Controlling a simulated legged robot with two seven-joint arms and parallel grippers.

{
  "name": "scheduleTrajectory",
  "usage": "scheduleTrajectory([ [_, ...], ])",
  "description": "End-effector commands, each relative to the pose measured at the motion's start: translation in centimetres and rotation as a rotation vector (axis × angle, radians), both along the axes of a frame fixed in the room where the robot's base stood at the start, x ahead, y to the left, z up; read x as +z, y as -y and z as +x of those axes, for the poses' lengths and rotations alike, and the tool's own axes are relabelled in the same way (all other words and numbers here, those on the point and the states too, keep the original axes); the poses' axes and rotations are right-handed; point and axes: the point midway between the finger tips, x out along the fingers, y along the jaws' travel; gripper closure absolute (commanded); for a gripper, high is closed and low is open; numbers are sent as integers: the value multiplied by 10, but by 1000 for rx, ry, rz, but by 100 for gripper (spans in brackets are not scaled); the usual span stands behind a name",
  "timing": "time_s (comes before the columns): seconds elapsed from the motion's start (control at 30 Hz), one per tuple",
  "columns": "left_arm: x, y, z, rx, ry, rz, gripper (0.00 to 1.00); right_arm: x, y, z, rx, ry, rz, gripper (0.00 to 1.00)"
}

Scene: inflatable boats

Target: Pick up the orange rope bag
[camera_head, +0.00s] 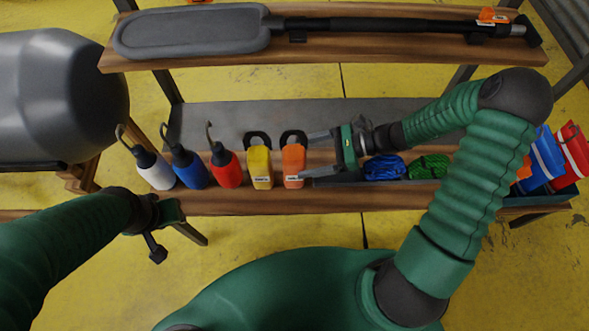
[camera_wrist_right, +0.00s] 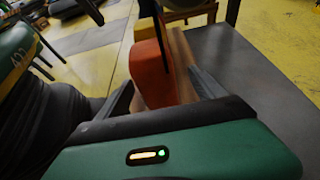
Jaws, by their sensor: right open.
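The orange rope bag (camera_head: 293,163) stands upright on the wooden shelf in the head view, with a dark loop on top. My right gripper (camera_head: 306,155) is open at its right side, its fingertips reaching the bag's right edge. In the right wrist view the orange bag (camera_wrist_right: 152,75) shows between and beyond the two spread fingers (camera_wrist_right: 160,90). I cannot tell whether either finger touches it. My left gripper (camera_head: 160,234) hangs in front of the shelf at the left, away from the bag; its jaws are unclear.
A yellow bag (camera_head: 259,167) stands close left of the orange one. Red (camera_head: 226,170), blue (camera_head: 189,170) and white (camera_head: 155,172) bottles stand further left. Blue rope (camera_head: 384,167) and green rope (camera_head: 428,166) lie right, under my right arm. An upper shelf (camera_head: 200,59) holds a paddle (camera_head: 190,30).

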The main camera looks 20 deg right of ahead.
Motion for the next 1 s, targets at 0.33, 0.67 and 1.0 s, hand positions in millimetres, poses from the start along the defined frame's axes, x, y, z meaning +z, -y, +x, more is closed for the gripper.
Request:
scheduleTrajectory([
  [0.33, -30, 0, 0, 0, -1, 0, 64, -26, -52, 7, 6, 0, -8, 22],
  [0.67, -31, 0, 0, 0, 0, 0, 64, -27, -61, 11, 3, 0, -4, 22],
  [1.0, -31, 0, 0, 0, 0, 0, 64, -26, -62, 11, 3, -1, -7, 66],
])
